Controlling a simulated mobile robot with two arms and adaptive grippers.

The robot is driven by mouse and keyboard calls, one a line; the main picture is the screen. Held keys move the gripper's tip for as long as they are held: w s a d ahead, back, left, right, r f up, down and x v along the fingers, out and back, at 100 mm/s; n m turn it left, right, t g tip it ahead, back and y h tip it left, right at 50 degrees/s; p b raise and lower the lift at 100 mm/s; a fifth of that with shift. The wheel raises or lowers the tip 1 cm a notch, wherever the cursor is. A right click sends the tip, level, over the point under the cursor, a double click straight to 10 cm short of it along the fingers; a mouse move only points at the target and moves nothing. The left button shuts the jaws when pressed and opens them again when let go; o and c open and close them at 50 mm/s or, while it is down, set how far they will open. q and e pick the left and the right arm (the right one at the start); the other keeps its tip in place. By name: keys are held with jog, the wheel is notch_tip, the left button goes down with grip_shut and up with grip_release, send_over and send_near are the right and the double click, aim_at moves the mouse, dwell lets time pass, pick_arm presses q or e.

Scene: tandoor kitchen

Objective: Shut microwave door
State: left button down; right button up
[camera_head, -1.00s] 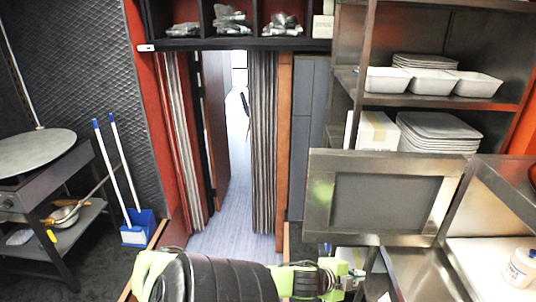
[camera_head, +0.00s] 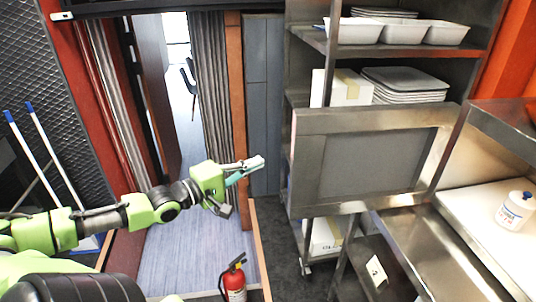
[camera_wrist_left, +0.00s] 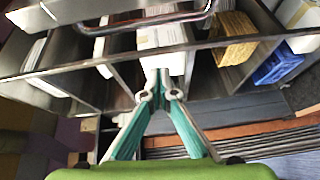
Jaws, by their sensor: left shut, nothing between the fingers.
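The microwave door (camera_head: 370,165) is a steel-framed panel with a dark grey centre. It stands open in the head view, swung out to the left of the steel unit. My left gripper (camera_head: 260,162) is at the end of the arm reaching in from the left. It appears just left of the door's left edge, apart from it in the picture. Its fingers are shut and empty, and they meet at the middle of the left wrist view (camera_wrist_left: 160,80). A curved metal bar (camera_wrist_left: 145,22) shows beyond them there; I cannot tell if it belongs to the door. My right gripper is not in view.
A steel shelf rack (camera_head: 305,60) with white trays (camera_head: 400,32) and stacked plates (camera_head: 405,84) stands behind the door. A white bottle (camera_head: 515,212) stands on the right. A red fire extinguisher (camera_head: 234,280) is low in front. The doorway floor (camera_head: 185,255) is clear.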

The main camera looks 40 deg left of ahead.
pick_arm(q)
jog(key=w+d+r+p, duration=0.1)
jog(key=w+d+p, duration=0.1)
jog(key=w+d, duration=0.3)
jog(key=w, duration=0.3)
jog(key=shift+d+n, duration=0.2)
jog(key=shift+n, duration=0.1)
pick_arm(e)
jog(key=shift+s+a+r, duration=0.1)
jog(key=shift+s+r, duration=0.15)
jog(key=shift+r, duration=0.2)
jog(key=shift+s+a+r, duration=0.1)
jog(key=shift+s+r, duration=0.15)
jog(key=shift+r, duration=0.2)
pick_arm(q)
jog(key=shift+r, duration=0.1)
jog(key=shift+d, duration=0.1)
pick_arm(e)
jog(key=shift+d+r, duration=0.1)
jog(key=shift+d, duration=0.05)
